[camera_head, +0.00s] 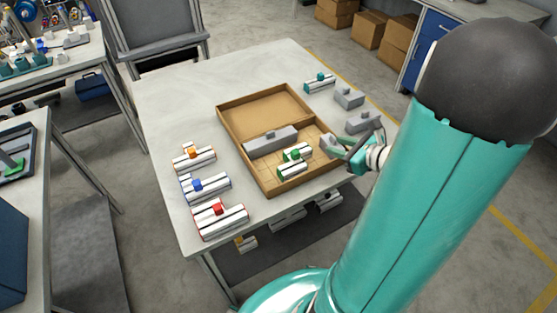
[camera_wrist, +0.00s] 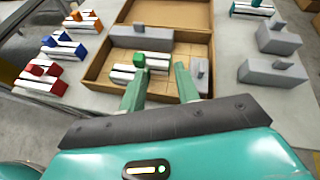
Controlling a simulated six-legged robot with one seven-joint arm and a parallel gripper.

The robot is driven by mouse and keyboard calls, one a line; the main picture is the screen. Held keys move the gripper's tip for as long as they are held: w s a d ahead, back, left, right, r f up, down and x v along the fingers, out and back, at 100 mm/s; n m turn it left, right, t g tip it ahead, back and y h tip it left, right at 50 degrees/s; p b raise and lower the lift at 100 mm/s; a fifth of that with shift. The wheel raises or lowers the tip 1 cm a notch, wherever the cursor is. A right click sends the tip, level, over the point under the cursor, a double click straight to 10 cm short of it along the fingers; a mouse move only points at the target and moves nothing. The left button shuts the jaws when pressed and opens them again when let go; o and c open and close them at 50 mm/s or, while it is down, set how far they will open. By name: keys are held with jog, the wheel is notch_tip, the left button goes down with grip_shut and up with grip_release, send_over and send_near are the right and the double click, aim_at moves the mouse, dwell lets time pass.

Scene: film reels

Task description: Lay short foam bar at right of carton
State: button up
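The open cardboard carton (camera_head: 257,175) lies on the table. A long grey foam bar (camera_head: 270,142) lies across its middle. A white block with a green knob (camera_head: 293,160) lies in the near part. My gripper (camera_head: 348,150) is over the carton's right side, fingers apart. In the wrist view, my gripper (camera_wrist: 160,82) has nothing between its fingertips. A small grey piece (camera_wrist: 200,72), seemingly a short foam bar, is inside the carton's right end, beside the right finger and partly hidden by it. Two grey foam bars (camera_head: 349,98) (camera_head: 360,122) lie on the table right of the carton.
White blocks with orange (camera_head: 194,155), blue (camera_head: 204,186) and red knobs (camera_head: 220,218) lie left of the carton. A teal-knobbed block (camera_head: 319,83) lies at the back right. The far left tabletop (camera_head: 180,100) is clear. The carton's raised walls surround its contents.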

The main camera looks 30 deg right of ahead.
jog(key=s+a+r+n+g+y, duration=0.1)
jog(key=a+r+n+g, duration=0.3)
jog(key=a+n, duration=0.55)
jog(key=s+a+r+n+g+y, duration=0.1)
jog(key=a+r+n+g+y, duration=0.2)
jog(key=a+n, duration=0.65)
jog(key=s+a+r+n+h, duration=0.6)
jog(key=r+n+h, duration=0.1)
jog(key=n, duration=0.5)
jog(key=shift+a+r, duration=0.15)
jog(key=shift+r, duration=0.45)
jog(key=shift+s, duration=0.15)
